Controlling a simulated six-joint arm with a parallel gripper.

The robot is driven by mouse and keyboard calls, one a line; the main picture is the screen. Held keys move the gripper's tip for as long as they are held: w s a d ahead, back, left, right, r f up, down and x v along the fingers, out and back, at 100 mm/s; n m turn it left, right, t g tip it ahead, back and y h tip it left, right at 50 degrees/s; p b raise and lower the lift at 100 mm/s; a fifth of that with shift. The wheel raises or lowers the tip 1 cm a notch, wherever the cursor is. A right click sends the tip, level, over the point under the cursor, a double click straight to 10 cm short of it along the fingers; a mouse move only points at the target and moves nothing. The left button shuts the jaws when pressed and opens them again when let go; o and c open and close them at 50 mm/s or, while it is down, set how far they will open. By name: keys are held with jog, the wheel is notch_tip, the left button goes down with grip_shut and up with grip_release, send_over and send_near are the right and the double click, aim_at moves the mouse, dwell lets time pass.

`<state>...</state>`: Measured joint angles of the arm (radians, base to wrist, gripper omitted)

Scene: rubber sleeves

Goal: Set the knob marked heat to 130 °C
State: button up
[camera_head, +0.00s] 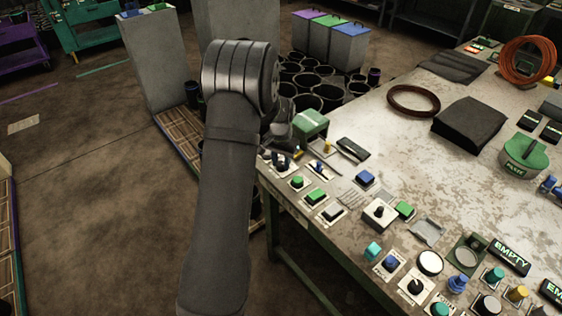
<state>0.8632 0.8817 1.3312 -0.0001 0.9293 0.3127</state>
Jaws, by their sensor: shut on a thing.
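My gripper (281,152) is at the far left corner of the table, mostly hidden behind my arm. It points down at a small pale plate (287,167) and is shut on what looks like a dark knob there. The knob is largely covered by the gripper. No heat marking, scale or pointer setting can be read at this size. Other knobs stand on the table, among them a black knob on a white plate (415,287) near the front and a dark knob on a white box (379,211); their markings are also too small to read.
A green-topped box (311,124) stands close behind the gripper. A slider plate (319,169) and a green button (297,181) are close beside it. Several controls crowd the table's near edge. A brown ring (413,100) and dark rubber sheets (468,123) lie farther back.

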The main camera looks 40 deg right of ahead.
aim_at(281, 164)
jog(key=n, duration=0.4)
jog(key=shift+n, duration=0.3)
jog(key=n, duration=1)
jog(key=shift+n, duration=0.4)
jog(key=n, duration=0.4)
jog(key=shift+n, duration=0.4)
jog(key=shift+r, duration=0.1)
jog(key=o, duration=1)
notch_tip(281, 164, up, 17)
jog(key=shift+r, duration=0.15)
